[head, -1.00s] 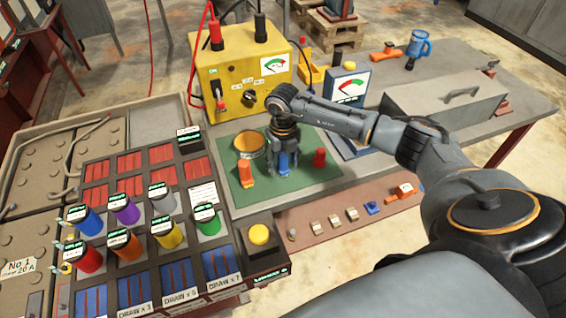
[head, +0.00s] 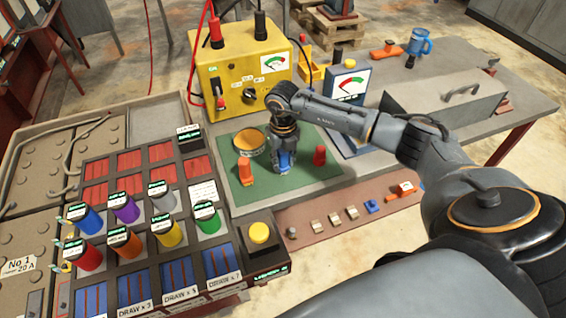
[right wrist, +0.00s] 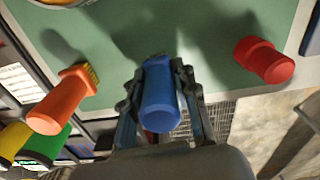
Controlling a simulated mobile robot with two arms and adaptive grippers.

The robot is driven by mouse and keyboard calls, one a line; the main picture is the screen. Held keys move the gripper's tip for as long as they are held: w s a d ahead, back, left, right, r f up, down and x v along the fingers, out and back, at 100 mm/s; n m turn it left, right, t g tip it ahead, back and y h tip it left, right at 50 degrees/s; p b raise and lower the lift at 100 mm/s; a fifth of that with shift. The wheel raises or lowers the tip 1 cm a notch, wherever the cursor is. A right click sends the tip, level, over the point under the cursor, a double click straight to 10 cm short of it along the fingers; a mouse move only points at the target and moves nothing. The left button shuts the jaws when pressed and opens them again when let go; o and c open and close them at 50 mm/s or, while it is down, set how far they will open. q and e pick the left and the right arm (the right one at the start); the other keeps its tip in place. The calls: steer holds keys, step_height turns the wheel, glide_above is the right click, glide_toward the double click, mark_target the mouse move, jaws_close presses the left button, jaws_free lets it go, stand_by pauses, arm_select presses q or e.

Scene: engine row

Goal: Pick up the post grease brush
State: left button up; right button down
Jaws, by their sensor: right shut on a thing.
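A blue-handled tool (head: 284,161) stands on the green mat (head: 318,174) between the fingers of my right gripper (head: 283,153). In the right wrist view the fingers (right wrist: 158,85) close on both sides of the blue handle (right wrist: 160,105); its far end is mostly hidden. An orange-handled brush (head: 245,174) stands to its left; its yellowish bristles show in the right wrist view (right wrist: 62,98). A red piece (head: 320,156) stands to the right. No label shows which one is the post grease brush. My left gripper is not in view.
A round orange-rimmed tin (head: 250,142) stands behind the orange brush. A yellow meter box (head: 238,80) is behind the mat, a blue meter (head: 347,85) to the right. A rack of coloured cylinders (head: 135,215) lies left. Small parts line a reddish strip (head: 300,213) in front.

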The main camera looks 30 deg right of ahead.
step_height(320, 180, up, 2)
steer(key=shift+w+r+b, duration=0.1)
steer(key=shift+b, duration=0.65)
steer(key=s+a+r+b, duration=0.3)
steer(key=s+a+r, duration=0.1)
steer(key=s+r, duration=0.6)
steer(key=s, duration=0.3)
steer(key=shift+s+a+r+b, duration=0.15)
steer(key=shift+s+a+b, duration=0.1)
steer(key=shift+a+b, duration=0.05)
stand_by(0.8)
